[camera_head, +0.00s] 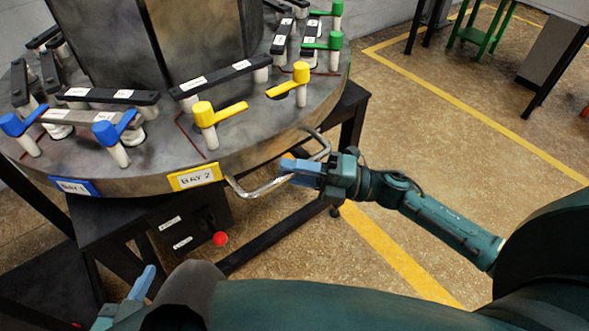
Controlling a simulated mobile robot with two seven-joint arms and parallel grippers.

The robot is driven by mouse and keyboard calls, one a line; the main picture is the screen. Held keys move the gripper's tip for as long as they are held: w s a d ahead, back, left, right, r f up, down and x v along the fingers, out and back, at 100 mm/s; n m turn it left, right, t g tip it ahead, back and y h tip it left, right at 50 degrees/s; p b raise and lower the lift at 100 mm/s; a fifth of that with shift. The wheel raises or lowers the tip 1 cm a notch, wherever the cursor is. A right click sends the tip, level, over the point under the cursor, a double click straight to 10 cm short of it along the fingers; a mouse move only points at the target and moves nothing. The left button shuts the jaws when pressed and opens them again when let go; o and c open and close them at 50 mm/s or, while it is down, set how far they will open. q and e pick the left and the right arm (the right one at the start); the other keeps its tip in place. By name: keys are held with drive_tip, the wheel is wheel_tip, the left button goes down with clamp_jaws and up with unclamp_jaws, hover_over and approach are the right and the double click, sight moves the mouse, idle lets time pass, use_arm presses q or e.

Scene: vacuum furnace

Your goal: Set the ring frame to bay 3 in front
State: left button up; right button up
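The ring frame (255,145) is a round grey metal disc around a dark central column. A blue BAY 1 label (74,187) is on its near rim at the left, and a yellow BAY 2 label (195,177) is at the front. No BAY 3 label shows; green-capped posts (335,41) stand on the far right of the disc. A bent metal handle (262,189) sticks out from the rim right of BAY 2. My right gripper (296,172) has its blue fingers around the handle and appears shut on it. My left gripper (142,283) is low at the left, partly hidden.
Black bars and blue-capped and yellow-capped posts stand on the disc. Below it, a dark stand carries a box with a red-knobbed lever (220,238). A table (560,8) and a green stool (484,34) stand at the back right.

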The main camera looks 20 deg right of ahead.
clamp_jaws()
drive_tip(key=shift+a, duration=0.15)
idle(0.4)
